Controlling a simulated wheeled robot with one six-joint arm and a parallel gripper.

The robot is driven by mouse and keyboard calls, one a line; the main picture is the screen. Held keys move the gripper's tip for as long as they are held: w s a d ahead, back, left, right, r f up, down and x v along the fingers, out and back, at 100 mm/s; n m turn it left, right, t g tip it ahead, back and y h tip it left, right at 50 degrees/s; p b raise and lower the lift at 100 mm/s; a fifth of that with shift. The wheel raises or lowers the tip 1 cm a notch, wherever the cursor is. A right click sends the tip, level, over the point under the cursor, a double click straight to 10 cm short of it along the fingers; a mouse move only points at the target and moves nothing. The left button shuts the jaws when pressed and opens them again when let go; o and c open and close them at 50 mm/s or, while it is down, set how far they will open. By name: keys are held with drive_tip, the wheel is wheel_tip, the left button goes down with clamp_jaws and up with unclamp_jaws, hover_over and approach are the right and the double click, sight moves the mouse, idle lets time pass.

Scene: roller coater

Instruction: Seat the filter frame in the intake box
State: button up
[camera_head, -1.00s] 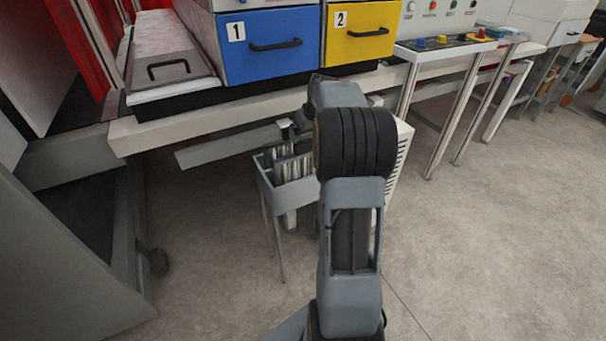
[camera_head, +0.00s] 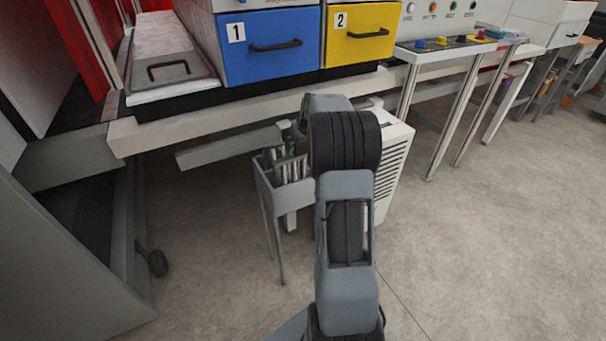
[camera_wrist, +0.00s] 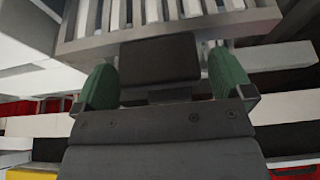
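My gripper shows in the wrist view (camera_wrist: 162,82) with a green fingertip on either side of a dark block, which looks like the handle of the filter frame. The fingers appear closed on this block. The filter frame (camera_wrist: 180,24), a grey border with pale pleats, lies just beyond it at the top of the wrist view. In the head view my arm hides most of the gripper and any frame it holds. The white intake box (camera_head: 394,158), with louvre slots on its side, stands on the floor just right of my arm, partly hidden by it.
The machine's pale beam (camera_head: 200,130) runs above, below the blue drawer (camera_head: 270,47) and yellow drawer (camera_head: 357,33). Control panel legs (camera_head: 460,118) stand to the right. The front floor is clear.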

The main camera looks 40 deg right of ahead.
drive_tip(key=c, duration=1.3)
drive_tip(key=shift+r, duration=0.15)
